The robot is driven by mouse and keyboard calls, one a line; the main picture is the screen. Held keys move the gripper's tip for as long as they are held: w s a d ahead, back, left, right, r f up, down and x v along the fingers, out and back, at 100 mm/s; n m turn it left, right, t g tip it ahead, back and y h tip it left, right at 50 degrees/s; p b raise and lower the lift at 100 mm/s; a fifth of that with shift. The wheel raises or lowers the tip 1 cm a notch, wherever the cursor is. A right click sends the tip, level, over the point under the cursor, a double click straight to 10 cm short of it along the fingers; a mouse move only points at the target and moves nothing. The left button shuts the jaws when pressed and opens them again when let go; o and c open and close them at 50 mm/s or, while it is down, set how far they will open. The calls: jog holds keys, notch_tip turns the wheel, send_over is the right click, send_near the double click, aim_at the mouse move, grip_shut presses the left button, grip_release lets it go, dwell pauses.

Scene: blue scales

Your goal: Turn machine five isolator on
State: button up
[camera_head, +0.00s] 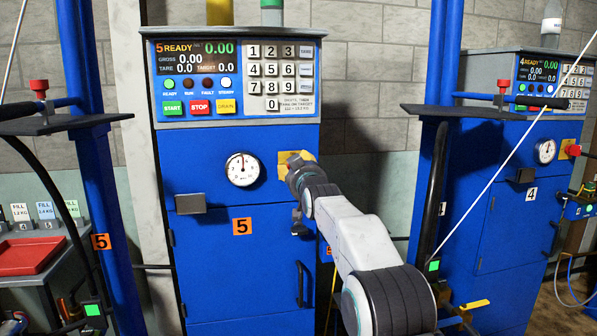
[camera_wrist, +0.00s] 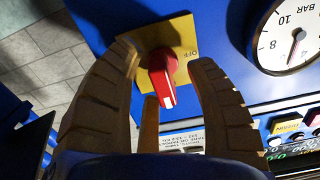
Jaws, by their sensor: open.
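Machine five's blue cabinet (camera_head: 228,260) stands in front of me, with an orange 5 label on its door. Its isolator is a red knob (camera_wrist: 164,75) with a white stripe, on a yellow plate (camera_wrist: 180,35) that also shows in the head view (camera_head: 284,158). The white stripe points down in the wrist view, and OFF lettering shows on the plate. My gripper (camera_wrist: 163,62) is open, with its tan fingers on either side of the knob. I cannot tell whether they touch it. In the head view my gripper (camera_head: 297,165) hides the knob.
A round pressure gauge (camera_head: 242,169) is just left of the isolator. The keypad and display panel (camera_head: 238,78) is above. A grey box (camera_head: 190,203) juts from the cabinet at left. Machine four (camera_head: 520,180) stands at right; blue posts (camera_head: 98,190) flank machine five.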

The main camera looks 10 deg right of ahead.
jog(key=shift+s, duration=0.1)
jog(key=s, duration=1.1)
jog(key=shift+s, duration=0.35)
